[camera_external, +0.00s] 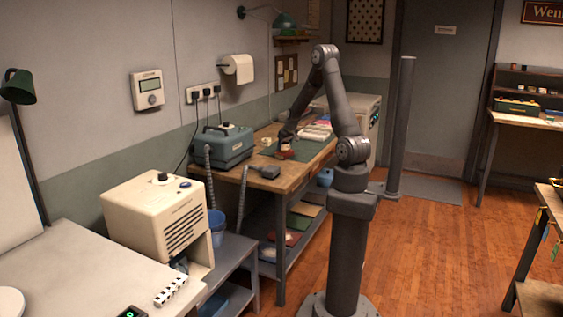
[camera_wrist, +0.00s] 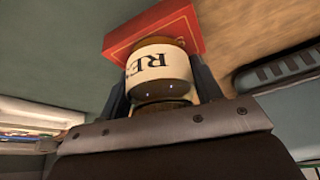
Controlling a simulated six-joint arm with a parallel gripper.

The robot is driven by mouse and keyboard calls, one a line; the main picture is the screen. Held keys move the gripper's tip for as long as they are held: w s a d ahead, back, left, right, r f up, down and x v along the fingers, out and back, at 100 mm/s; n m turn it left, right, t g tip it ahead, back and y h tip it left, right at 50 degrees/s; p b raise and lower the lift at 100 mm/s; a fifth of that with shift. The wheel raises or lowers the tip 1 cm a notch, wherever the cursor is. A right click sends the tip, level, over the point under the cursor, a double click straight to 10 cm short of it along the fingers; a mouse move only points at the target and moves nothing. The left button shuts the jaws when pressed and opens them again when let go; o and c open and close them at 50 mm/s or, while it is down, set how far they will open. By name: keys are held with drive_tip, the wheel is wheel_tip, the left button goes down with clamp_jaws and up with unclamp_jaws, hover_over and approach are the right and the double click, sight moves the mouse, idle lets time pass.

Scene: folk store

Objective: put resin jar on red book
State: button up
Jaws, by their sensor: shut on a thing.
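The resin jar (camera_wrist: 158,68) is a brown jar with a cream label, partly readable as "RE", in the wrist view. My gripper (camera_wrist: 160,88) is shut on it, with one dark finger on each side. The red book (camera_wrist: 180,24) lies just beyond the jar in that view, and the jar overlaps its edge. In the external view my gripper (camera_external: 286,142) reaches down over the workbench, with the red book (camera_external: 283,156) right below it. The jar is small there and partly hidden by the gripper. I cannot tell whether jar and book touch.
The wooden workbench (camera_external: 291,178) carries a green mat (camera_external: 314,150). A blue-grey machine (camera_external: 223,147) stands left of the gripper, and a dark tool (camera_external: 264,172) lies near the front edge. Pale stacked items (camera_external: 316,132) lie behind. A vertical post (camera_external: 401,125) stands to the right.

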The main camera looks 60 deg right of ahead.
drive_tip(key=shift+f, duration=0.15)
drive_tip(key=o, duration=1.2)
drive_tip(key=shift+c, duration=0.2)
drive_tip(key=shift+s+r, duration=0.1)
drive_tip(key=shift+r, duration=0.5)
drive_tip(key=v, duration=1.1)
